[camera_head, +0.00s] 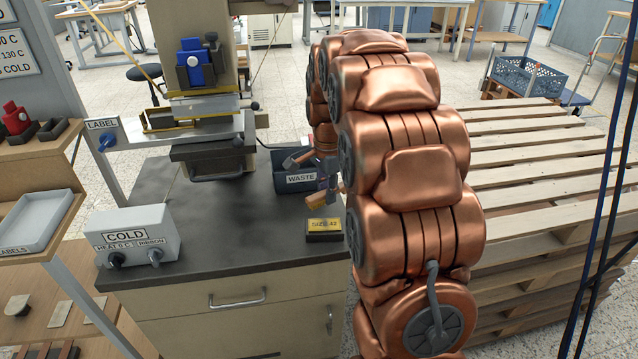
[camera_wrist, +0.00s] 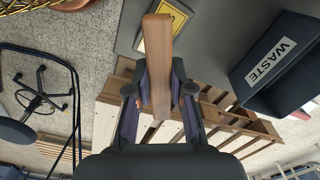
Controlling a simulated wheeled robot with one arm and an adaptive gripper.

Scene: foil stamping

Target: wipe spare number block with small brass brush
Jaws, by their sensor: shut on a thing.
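The spare number block (camera_head: 324,236), dark with a yellow "SIZE 42" face, lies at the front right of the dark bench top. In the wrist view its yellow face (camera_wrist: 178,14) shows at the top, partly hidden behind the brush. My gripper (camera_wrist: 158,88) is shut on the small brass brush (camera_wrist: 157,50), gripping its wooden body between both fingers. In the head view the brush (camera_head: 318,204) is just above and behind the block, apparently apart from it. My gripper (camera_head: 328,178) is partly hidden by my arm there. The bristles cannot be made out.
A dark WASTE bin (camera_head: 290,180) stands behind the block; it also shows in the wrist view (camera_wrist: 272,62). The stamping press (camera_head: 205,110) stands at the back of the bench, and a COLD control box (camera_head: 138,238) at front left. The bench middle is clear. Wooden pallets (camera_head: 540,170) are stacked at right.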

